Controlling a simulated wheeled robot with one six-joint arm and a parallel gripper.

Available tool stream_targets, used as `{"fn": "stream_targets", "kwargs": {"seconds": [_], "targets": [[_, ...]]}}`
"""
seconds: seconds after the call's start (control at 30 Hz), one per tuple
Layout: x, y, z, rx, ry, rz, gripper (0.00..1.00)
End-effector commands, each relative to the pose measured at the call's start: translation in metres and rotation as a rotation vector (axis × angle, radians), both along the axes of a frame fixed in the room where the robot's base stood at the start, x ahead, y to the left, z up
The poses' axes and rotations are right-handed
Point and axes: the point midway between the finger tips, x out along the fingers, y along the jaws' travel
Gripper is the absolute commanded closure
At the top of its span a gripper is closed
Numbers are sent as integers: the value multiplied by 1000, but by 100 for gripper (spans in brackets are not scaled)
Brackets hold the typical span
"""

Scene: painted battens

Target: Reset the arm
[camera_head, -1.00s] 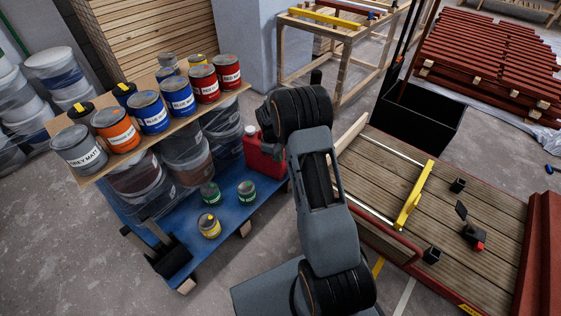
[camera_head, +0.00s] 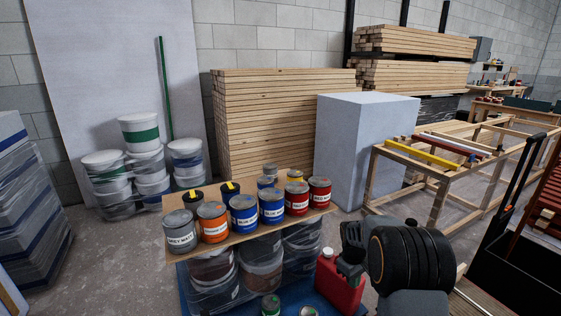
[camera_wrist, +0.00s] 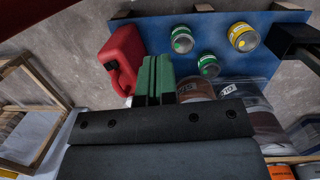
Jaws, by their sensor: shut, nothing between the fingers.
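My gripper (camera_wrist: 153,78) shows in the wrist view as two green fingers pressed together with nothing between them. It hangs above the floor beside a red jerrycan (camera_wrist: 123,60) and the blue pallet (camera_wrist: 205,25). In the head view my arm is at the lower right, with a dark wrist part beside the red jerrycan (camera_head: 340,285). The fingertips cannot be made out there. Most of my arm is below the picture.
A board (camera_head: 240,238) with several paint cans stands on wrapped buckets, left of my arm. A grey block (camera_head: 365,150) and a wooden trestle (camera_head: 440,165) stand behind. A black cart (camera_head: 505,265) is at the right. Small tins (camera_wrist: 242,37) sit on the pallet.

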Motion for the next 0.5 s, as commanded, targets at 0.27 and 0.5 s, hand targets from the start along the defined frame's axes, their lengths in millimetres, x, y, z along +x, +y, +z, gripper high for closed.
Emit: {"fn": "stream_targets", "kwargs": {"seconds": [0.27,0.5], "targets": [[-71,43,235,22,-185,-186,100],[-151,72,362,80,-322,-351,100]]}}
